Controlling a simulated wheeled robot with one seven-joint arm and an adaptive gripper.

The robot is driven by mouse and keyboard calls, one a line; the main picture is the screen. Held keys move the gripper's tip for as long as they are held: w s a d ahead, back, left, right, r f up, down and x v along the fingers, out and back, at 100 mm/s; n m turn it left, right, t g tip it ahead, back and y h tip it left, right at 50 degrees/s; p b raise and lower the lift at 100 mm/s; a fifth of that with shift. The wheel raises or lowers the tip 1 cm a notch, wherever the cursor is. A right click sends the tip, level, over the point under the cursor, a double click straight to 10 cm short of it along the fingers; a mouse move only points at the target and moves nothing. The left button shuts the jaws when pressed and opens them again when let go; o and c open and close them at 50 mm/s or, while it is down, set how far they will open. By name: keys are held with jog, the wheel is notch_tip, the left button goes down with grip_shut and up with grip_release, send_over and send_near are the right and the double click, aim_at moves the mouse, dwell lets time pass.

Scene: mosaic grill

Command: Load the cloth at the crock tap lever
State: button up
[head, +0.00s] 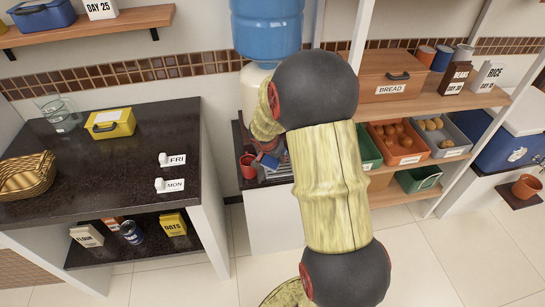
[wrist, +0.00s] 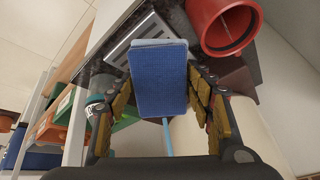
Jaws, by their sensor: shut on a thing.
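A thin light-blue strip shows below the cloth. In the head view a small blue patch, likely the cloth (head: 268,161), shows beside the red cup, just below my arm. The crock (head: 254,80) is white, under a large blue water bottle (head: 267,30). My arm covers much of the crock, and I cannot make out the tap lever in either view.
A red cup (wrist: 222,25) is close right of the cloth in the wrist view, and near it in the head view (head: 247,166). A grey slatted tray (wrist: 140,38) lies behind the cloth. Shelves with bins (head: 397,140) stand right; a dark counter (head: 95,165) stands left.

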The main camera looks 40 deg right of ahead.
jog(key=shift+a, duration=0.1)
jog(key=s+a+b, duration=0.4)
jog(key=a+b, duration=0.1)
jog(key=a, duration=0.1)
jog(key=shift+s+a, duration=0.2)
jog(key=shift+s, duration=0.15)
dwell(0.5)
dwell(1.2)
jog(key=s+a+r, duration=0.3)
jog(key=a+r, duration=0.1)
dwell(0.6)
dwell(0.7)
